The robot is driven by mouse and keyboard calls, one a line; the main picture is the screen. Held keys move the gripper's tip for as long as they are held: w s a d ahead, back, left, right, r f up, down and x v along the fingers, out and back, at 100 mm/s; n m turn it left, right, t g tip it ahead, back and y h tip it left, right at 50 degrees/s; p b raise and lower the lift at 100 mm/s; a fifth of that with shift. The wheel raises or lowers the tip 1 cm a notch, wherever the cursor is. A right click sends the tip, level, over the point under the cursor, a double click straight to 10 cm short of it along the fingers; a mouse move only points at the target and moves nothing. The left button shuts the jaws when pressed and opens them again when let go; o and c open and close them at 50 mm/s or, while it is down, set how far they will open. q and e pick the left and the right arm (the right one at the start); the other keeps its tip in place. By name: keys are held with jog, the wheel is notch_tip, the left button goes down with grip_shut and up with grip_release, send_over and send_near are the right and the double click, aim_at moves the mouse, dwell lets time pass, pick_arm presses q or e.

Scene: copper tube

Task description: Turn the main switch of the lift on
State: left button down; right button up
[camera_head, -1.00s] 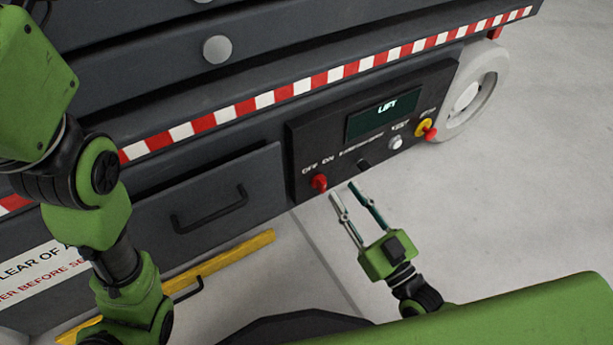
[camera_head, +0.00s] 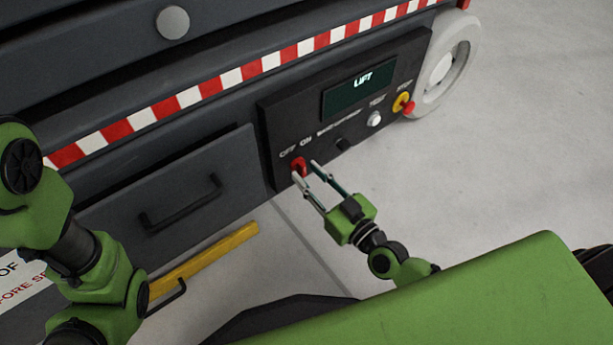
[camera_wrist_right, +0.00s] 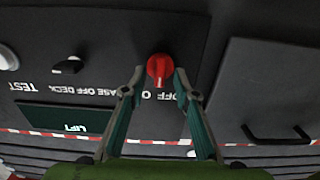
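The main switch is a red rotary knob (camera_head: 299,165) at the lower left of the lift's black control panel (camera_head: 277,128), beside the OFF and ON labels. It also shows in the right wrist view (camera_wrist_right: 160,67), near the top middle, with the labels partly hidden by my fingers. In the right wrist view the fingertips (camera_wrist_right: 160,72) stand on either side of the knob, with small gaps. My left arm shows at the left, but its gripper is out of view.
The panel has a dark screen (camera_head: 360,88) reading LIFT, a black knob (camera_head: 341,144), a white button (camera_head: 374,119) and a red-and-yellow stop button (camera_head: 403,104). A drawer handle (camera_head: 180,206) sticks out left of the panel. The floor right of the lift is clear.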

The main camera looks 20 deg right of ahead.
jog(key=shift+w+a, duration=0.2)
jog(key=shift+w, duration=0.45)
grip_shut()
